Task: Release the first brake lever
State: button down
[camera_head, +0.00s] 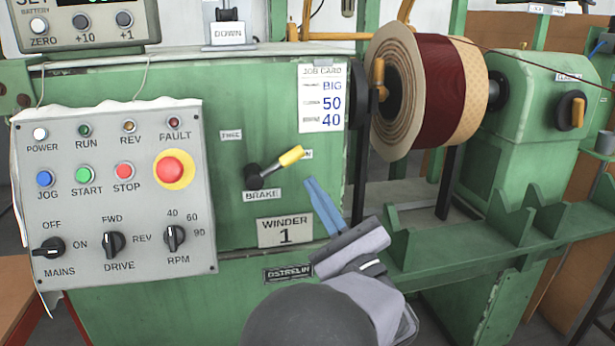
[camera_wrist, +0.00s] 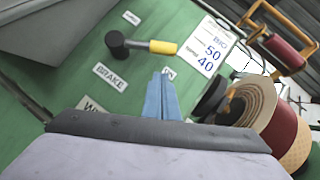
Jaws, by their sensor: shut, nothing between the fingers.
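The brake lever (camera_head: 272,170) is a black hub and shaft with a yellow grip, on the green winder front above the "BRAKE" label (camera_head: 262,195). Its grip points right and slightly up, towards a small label that the grip partly covers. A "FREE" label (camera_head: 231,134) sits to the upper left of the hub. In the wrist view the lever (camera_wrist: 145,46) lies just above my fingertips. My gripper (camera_head: 310,181) has its blue fingers together and empty, below and right of the yellow grip. The fingers look apart from the lever; the exact gap is unclear.
The grey control panel (camera_head: 118,240) with buttons and knobs is left of the lever. A "WINDER 1" plate (camera_head: 285,232) is below it and a job card (camera_head: 322,97) above right. The wound coil (camera_head: 445,90) stands at the right, above green notched supports (camera_head: 480,240).

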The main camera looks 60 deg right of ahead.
jog(key=shift+w+a+r, duration=0.25)
jog(key=shift+w+r, duration=0.1)
jog(key=shift+r, duration=0.4)
jog(key=shift+w+a+r, duration=0.2)
jog(key=shift+w+r, duration=0.15)
jog(key=shift+r, duration=0.35)
jog(key=shift+r, duration=0.1)
jog(key=shift+w+a+r+n+g+y+b, duration=0.3)
jog(key=shift+w+a+r+n+g+y, duration=0.65)
jog(key=shift+n, duration=1.5)
jog(key=shift+w+a+r+n+g+y+b, duration=0.35)
jog(key=shift+r+n+y, duration=1.2)
jog(key=shift+n, duration=0.85)
jog(key=shift+w+a+r+n+g+y+b, duration=0.2)
jog(key=shift+w+a+r+n+g+y, duration=0.75)
jog(key=shift+n, duration=1.5)
jog(key=shift+s+d+r+t+y, duration=0.2)
jog(key=shift+s+r+t+y, duration=0.05)
jog(key=shift+r+t, duration=0.15)
jog(key=s+a, duration=0.1)
jog(key=s, duration=0.6)
jog(key=shift+s, duration=0.15)
jog(key=shift+a, duration=0.1)
